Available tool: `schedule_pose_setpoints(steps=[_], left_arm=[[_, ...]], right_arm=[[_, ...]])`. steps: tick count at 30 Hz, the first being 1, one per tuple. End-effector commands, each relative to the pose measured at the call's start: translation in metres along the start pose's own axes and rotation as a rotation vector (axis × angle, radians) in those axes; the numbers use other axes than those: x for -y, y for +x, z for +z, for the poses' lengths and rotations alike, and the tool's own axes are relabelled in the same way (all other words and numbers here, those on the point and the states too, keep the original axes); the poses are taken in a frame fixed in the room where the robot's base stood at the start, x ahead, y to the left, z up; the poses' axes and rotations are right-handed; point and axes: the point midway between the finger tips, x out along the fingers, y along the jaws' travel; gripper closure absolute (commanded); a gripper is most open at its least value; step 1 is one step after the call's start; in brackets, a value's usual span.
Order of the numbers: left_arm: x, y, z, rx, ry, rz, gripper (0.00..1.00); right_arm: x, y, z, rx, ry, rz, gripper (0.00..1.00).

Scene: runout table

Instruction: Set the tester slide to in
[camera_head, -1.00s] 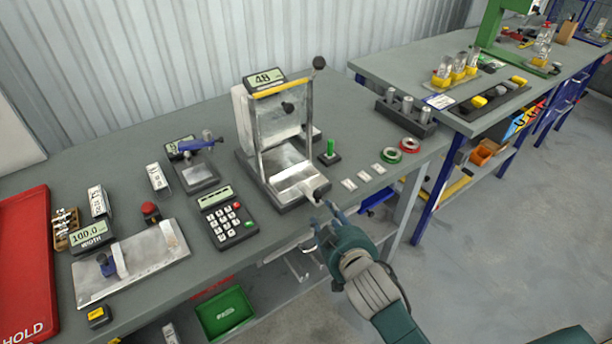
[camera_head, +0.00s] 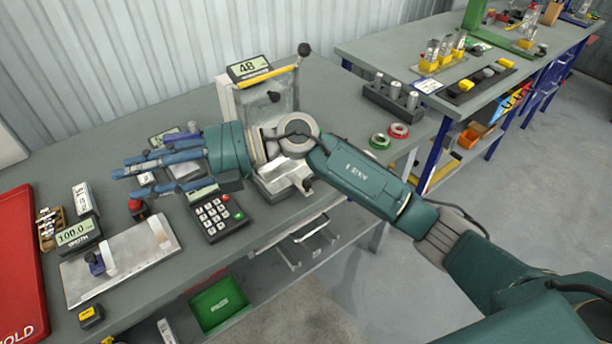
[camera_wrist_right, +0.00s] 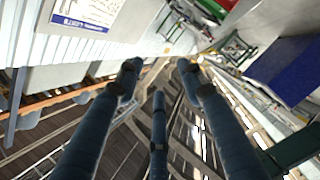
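The tester (camera_head: 252,98) stands near the back of the grey table, with a display reading 48, a clear guard and a yellow bar. Its slide, a bright metal plate (camera_head: 290,177), shows at its front, partly hidden behind my right arm. How far the slide sits in or out cannot be told. My right gripper (camera_head: 128,168) is left of the tester, above the table, its fingers pointing left. Its fingers are spread and empty in the right wrist view (camera_wrist_right: 160,75). My left gripper is not in view.
A keypad (camera_head: 216,215) lies in front of the tester. Rings (camera_head: 380,141) lie to the right. An open drawer (camera_head: 305,235) hangs below the table edge.

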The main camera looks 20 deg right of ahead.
Motion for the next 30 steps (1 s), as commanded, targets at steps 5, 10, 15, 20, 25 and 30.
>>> schedule_pose_setpoints(steps=[5,10,15,20,25,30], left_arm=[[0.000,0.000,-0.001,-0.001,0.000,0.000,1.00],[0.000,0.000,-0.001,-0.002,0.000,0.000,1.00],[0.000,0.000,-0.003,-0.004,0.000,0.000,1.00],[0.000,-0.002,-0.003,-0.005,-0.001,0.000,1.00],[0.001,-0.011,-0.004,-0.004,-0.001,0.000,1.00],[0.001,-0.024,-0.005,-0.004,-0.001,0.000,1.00]], right_arm=[[0.070,-0.062,0.062,0.174,-0.022,-0.579,0.61],[0.083,-0.184,0.116,0.492,0.085,-1.001,0.61],[0.064,-0.274,0.128,0.744,0.202,-1.205,0.61],[0.060,-0.302,0.128,0.823,0.248,-1.258,0.61],[0.080,-0.300,0.135,0.820,0.251,-1.261,0.61],[0.109,-0.297,0.148,0.818,0.250,-1.260,0.61]])
